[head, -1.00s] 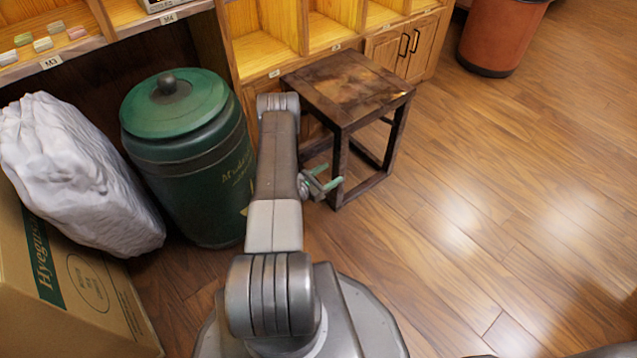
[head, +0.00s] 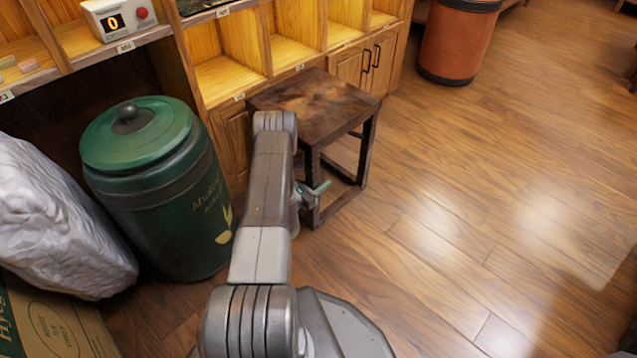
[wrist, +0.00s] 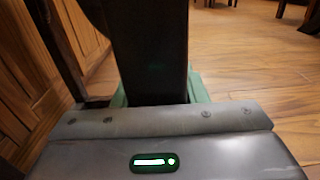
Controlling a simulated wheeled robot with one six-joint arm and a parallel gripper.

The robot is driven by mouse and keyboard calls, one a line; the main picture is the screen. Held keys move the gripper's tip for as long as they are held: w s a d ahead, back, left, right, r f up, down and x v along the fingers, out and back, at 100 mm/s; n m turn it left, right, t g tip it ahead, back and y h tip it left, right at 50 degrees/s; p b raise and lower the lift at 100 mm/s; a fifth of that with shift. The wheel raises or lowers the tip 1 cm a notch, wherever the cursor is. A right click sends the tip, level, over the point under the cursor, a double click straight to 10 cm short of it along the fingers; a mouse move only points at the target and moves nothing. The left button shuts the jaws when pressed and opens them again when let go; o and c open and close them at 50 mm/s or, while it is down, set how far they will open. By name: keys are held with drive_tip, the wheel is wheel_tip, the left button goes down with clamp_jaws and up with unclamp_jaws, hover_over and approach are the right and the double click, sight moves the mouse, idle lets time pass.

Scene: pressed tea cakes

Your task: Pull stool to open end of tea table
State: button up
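The stool (head: 318,103) is dark brown wood with a square, patchy top and stands upright in front of the shelf cabinet. Its near leg (head: 314,167) faces me. My gripper (head: 312,190) is low at this leg, partly hidden behind my own arm in the head view. In the wrist view the dark leg (wrist: 152,50) stands between the green fingers of my gripper (wrist: 160,95), with a finger against each side. The fingertips are mostly hidden by the leg. The tea table cannot be made out in either view.
A green lidded canister (head: 160,190) stands left of my arm, with a white wrapped bundle (head: 60,220) and a cardboard box (head: 60,325) beyond it. The shelf cabinet (head: 345,68) is behind the stool. An orange-brown bin (head: 455,45) stands at the back. Floor to the right is clear.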

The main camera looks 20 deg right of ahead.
clamp_jaws()
idle(1.1)
